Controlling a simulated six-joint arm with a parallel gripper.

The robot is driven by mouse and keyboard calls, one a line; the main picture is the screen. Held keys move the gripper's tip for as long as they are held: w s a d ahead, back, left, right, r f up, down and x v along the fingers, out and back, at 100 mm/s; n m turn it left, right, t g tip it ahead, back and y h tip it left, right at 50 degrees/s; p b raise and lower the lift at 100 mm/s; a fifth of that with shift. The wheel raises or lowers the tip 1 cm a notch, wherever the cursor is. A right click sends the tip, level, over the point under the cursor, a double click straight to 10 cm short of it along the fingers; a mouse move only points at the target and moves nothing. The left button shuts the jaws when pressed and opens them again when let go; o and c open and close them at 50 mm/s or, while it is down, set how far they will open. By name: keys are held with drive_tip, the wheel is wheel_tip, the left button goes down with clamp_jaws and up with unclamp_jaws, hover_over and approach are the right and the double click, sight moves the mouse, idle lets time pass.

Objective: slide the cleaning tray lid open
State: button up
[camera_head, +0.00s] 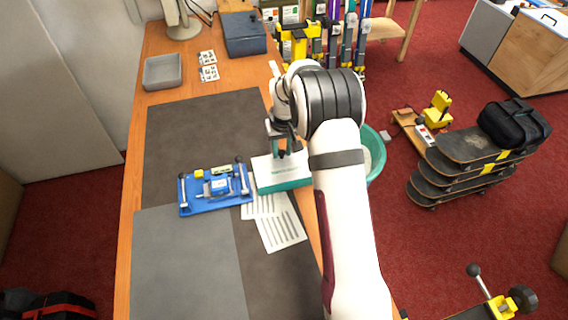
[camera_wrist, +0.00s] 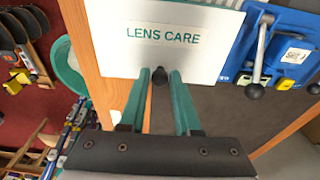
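The cleaning tray (camera_head: 285,185) is a teal box at the right edge of the bench, beside the blue fixture. Its white lid (camera_head: 265,173) lies over it and reads "LENS CARE" in the wrist view (camera_wrist: 190,58). A small dark knob (camera_wrist: 159,76) shows at the lid's near edge in the wrist view. My gripper (camera_wrist: 160,74) has its two teal fingers on either side of this knob. The fingers stand apart, and I cannot tell whether they press on the knob. In the head view my gripper (camera_head: 283,152) is over the lid, and my arm hides the tray's right part.
A blue fixture (camera_head: 213,206) with upright levers stands just left of the tray. Printed sheets (camera_head: 282,230) lie in front. A grey bin (camera_head: 164,72) and a dark blue box (camera_head: 243,35) are farther back. A teal bucket (camera_head: 376,150) is off the bench's right edge. The dark mat is mostly clear.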

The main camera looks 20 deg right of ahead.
clamp_jaws()
hover_over(289, 184)
drive_tip(key=shift+s, duration=0.45)
idle(1.0)
drive_tip(key=shift+o, duration=1.1)
unclamp_jaws()
wheel_tip(289, 184, up, 10)
